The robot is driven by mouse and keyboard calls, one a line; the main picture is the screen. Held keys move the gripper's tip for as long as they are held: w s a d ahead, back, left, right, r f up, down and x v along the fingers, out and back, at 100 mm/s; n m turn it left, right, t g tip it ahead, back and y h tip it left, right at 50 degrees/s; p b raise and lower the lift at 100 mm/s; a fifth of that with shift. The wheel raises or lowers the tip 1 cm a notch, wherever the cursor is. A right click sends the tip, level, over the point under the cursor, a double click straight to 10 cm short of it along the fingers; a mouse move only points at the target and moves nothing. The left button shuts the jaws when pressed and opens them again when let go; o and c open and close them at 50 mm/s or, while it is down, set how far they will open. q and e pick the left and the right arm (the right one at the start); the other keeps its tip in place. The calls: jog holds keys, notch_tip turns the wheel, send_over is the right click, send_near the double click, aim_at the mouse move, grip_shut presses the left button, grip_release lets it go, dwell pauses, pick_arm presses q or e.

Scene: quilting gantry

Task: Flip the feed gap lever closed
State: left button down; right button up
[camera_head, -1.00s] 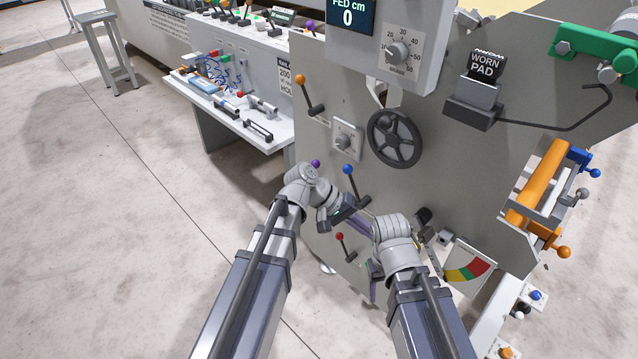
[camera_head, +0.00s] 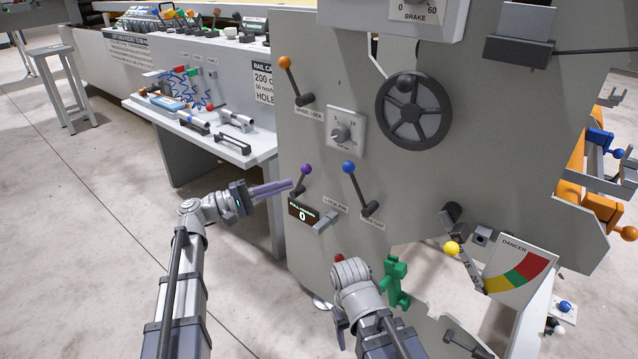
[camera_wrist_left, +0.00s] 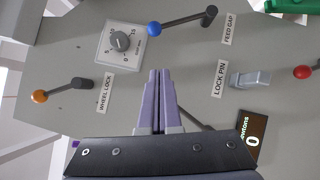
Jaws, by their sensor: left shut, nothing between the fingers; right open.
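The feed gap lever (camera_head: 360,187) has a blue ball knob and a dark pivot on the grey panel. In the head view its knob points up and slightly left. In the left wrist view the lever (camera_wrist_left: 180,22) lies beside the FEED GAP label, its knob beyond my fingertips. My left gripper (camera_head: 288,187) is shut and empty, left of the lever and near the purple-knobbed lever. Its closed purple fingers (camera_wrist_left: 158,75) show in the wrist view, apart from the blue knob. My right gripper (camera_head: 340,335) is low in front of the panel, mostly hidden by its own wrist.
A purple-knobbed lever (camera_head: 304,177), a lock pin handle (camera_head: 326,221) and a small display (camera_head: 302,213) surround the feed gap lever. An orange-knobbed wheel lock lever (camera_head: 294,80) and handwheel (camera_head: 413,110) are above. A green part (camera_head: 396,282) is below right.

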aim_at(357, 188)
pick_arm(q)
jog(key=shift+w+a, duration=0.2)
jog(key=shift+a, duration=0.35)
jog(key=shift+d, duration=0.1)
jog(key=s+r+p+x, duration=0.1)
jog(key=s+p+x, duration=0.1)
jog(key=x, duration=1)
jog(key=shift+d+r+p, duration=0.15)
jog(key=shift+d+p, duration=0.35)
jog(key=shift+d, duration=0.2)
jog(key=shift+s, duration=0.1)
